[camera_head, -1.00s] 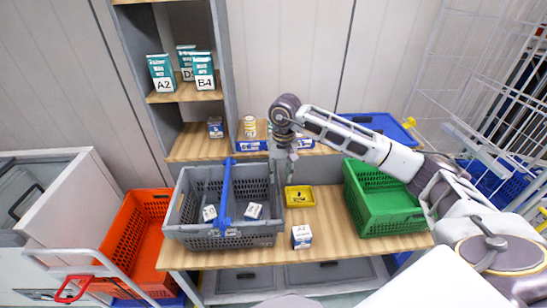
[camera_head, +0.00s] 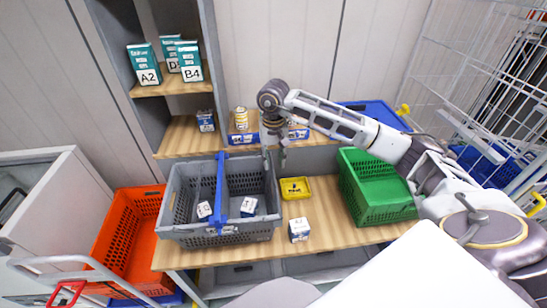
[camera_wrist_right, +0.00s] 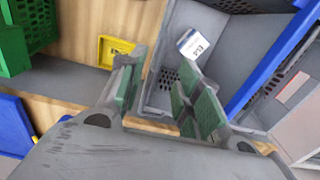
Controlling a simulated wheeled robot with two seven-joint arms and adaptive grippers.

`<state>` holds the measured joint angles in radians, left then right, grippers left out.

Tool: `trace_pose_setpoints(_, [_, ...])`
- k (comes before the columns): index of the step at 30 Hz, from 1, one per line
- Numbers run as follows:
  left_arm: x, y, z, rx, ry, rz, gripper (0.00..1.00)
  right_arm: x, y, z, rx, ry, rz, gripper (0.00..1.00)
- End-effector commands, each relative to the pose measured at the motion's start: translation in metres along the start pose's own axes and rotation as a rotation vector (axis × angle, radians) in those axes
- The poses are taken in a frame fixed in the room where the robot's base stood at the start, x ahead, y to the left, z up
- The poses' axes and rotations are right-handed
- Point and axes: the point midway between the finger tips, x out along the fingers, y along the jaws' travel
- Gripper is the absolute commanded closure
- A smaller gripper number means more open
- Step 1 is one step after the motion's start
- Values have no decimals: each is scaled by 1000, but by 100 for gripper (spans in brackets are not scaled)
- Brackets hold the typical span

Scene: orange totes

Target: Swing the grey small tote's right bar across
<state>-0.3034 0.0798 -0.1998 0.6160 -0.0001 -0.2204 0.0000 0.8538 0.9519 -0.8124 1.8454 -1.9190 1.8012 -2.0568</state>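The grey small tote (camera_head: 262,232) stands on the wooden table, left of centre, with a divided interior. One blue bar (camera_head: 222,185) runs front to back across its middle; it also shows in the right wrist view (camera_wrist_right: 262,75). I cannot make out a separate bar at the tote's right side. My right gripper (camera_head: 275,165) points down at the tote's right rim, near the back. In the right wrist view my right gripper's green-padded fingers (camera_wrist_right: 160,95) are apart, with the tote's edge showing between them and nothing held. My left gripper is not in view.
Small white boxes (camera_head: 204,210) lie in the tote. A yellow tray (camera_head: 295,181) and a white-blue box (camera_head: 299,236) stand to its right, with a green crate (camera_head: 350,205) farther right. An orange tote (camera_head: 105,235) is at left. Shelves (camera_head: 175,88) rise behind.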

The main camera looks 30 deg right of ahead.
Motion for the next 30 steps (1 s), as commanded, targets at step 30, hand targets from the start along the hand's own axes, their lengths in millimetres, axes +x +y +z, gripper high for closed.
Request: trace_pose_setpoints(30, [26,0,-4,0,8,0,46,67,0,0,0,0,-1,66])
